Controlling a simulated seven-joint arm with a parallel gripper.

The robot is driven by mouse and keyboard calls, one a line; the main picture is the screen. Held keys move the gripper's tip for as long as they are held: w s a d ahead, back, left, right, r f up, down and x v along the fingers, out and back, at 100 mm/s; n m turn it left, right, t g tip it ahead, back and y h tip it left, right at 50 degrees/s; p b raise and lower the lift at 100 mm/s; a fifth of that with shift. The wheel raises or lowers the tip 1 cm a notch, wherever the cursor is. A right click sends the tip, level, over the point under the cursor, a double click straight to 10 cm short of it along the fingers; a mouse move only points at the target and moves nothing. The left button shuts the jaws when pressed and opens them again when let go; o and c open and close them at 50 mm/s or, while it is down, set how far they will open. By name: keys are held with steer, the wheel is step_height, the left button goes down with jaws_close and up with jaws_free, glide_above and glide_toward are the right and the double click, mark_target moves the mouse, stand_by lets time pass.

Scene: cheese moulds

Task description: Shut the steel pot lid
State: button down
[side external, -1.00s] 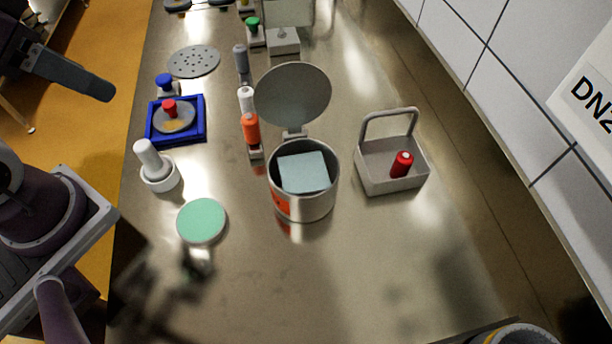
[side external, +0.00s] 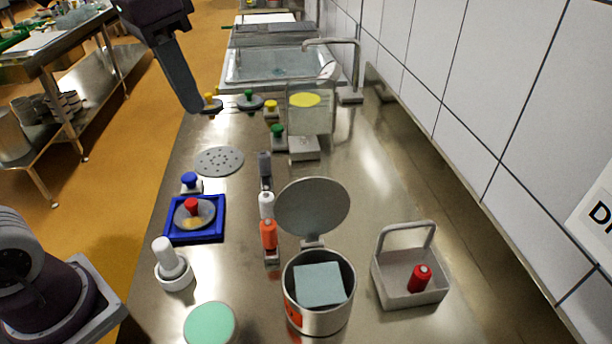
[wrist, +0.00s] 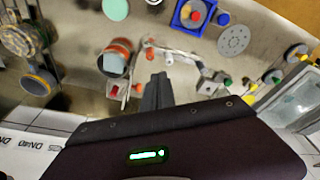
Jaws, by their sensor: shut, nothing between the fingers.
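The steel pot (side external: 318,308) stands on the steel worktop with a pale blue block (side external: 320,284) inside it. Its round steel lid (side external: 312,206) stands open, raised on a hinge at the pot's far rim. The pot also shows in the wrist view (wrist: 114,60), with an orange patch on its side. My gripper (side external: 196,106) is shut and empty, pointing down at the upper left of the side view, well apart from the pot and lid. In the wrist view its closed fingers (wrist: 157,84) show at the centre.
A grey carrier (side external: 408,284) with a red cylinder (side external: 420,278) stands right of the pot. An orange bottle (side external: 268,234) and other bottles stand in a row left of the lid. A blue tray (side external: 216,232) and a white plunger (side external: 168,260) are farther left. A tiled wall bounds the right.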

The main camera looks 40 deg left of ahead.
mark_target(311, 201)
steer(key=w+d+f+m+g+h, duration=0.1)
steer(key=w+d+f+m+g, duration=0.15)
steer(key=w, duration=0.55)
steer(key=w+d+f+m+g+h, duration=0.1)
steer(key=w+f+m+g, duration=0.2)
steer(key=w, duration=0.6)
steer(key=s+d+f, duration=0.5)
steer(key=d+f, duration=0.1)
steer(key=f, duration=0.2)
steer(key=shift+s+f, duration=0.35)
steer(key=shift+d, duration=0.1)
